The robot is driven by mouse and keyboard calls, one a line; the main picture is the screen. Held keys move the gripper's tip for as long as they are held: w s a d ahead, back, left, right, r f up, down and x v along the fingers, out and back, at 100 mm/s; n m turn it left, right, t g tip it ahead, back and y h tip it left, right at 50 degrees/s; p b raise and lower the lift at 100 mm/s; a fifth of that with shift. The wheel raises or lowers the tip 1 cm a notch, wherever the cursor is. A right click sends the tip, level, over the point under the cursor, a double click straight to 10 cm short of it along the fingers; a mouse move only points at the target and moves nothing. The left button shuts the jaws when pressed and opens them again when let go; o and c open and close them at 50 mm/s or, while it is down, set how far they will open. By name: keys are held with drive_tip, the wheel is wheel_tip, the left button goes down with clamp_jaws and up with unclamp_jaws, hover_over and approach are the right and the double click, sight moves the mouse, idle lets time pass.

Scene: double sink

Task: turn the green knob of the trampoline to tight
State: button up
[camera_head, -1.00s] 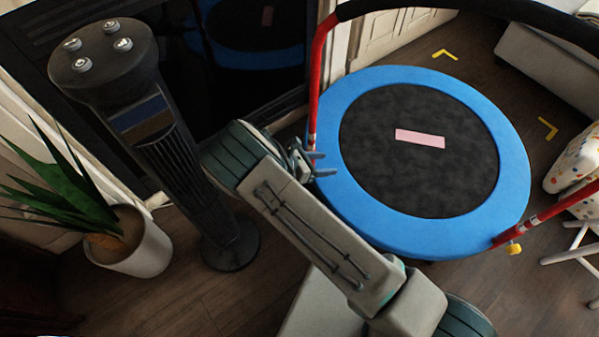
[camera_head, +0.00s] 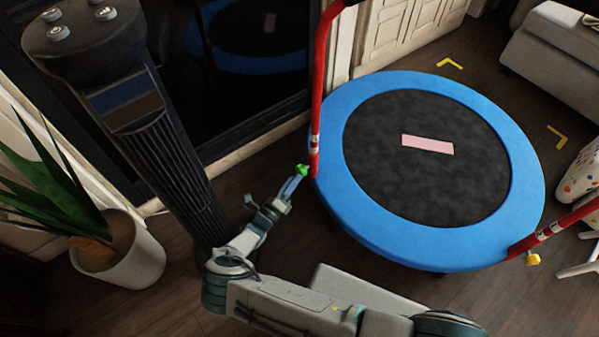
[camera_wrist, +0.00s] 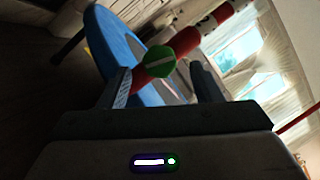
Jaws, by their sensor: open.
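The trampoline (camera_head: 335,215) has a blue rim and black mat. A green knob (camera_head: 303,170) sits low on its red left post (camera_head: 317,110). My gripper (camera_head: 275,188) is open at the knob's lower left, with one finger close to it in this view. In the wrist view the green knob (camera_wrist: 160,60) has a pale line across its face. It appears between the two spread fingers of my gripper (camera_wrist: 160,74), a little beyond their tips. I cannot tell whether either finger touches it. Any tight marking is unreadable.
A dark tower-like column (camera_head: 165,150) and a potted plant (camera_head: 130,255) stand left of my arm. A yellow knob (camera_head: 532,259) is on the right red post (camera_head: 560,228). A glass-fronted dark panel (camera_head: 235,80) is behind.

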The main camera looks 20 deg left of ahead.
sight(300, 171)
drive_tip(key=x, duration=0.5)
drive_tip(key=shift+b, duration=0.4)
drive_tip(key=shift+c, duration=0.3)
drive_tip(key=c, duration=0.9)
drive_tip(key=shift+c, duration=0.2)
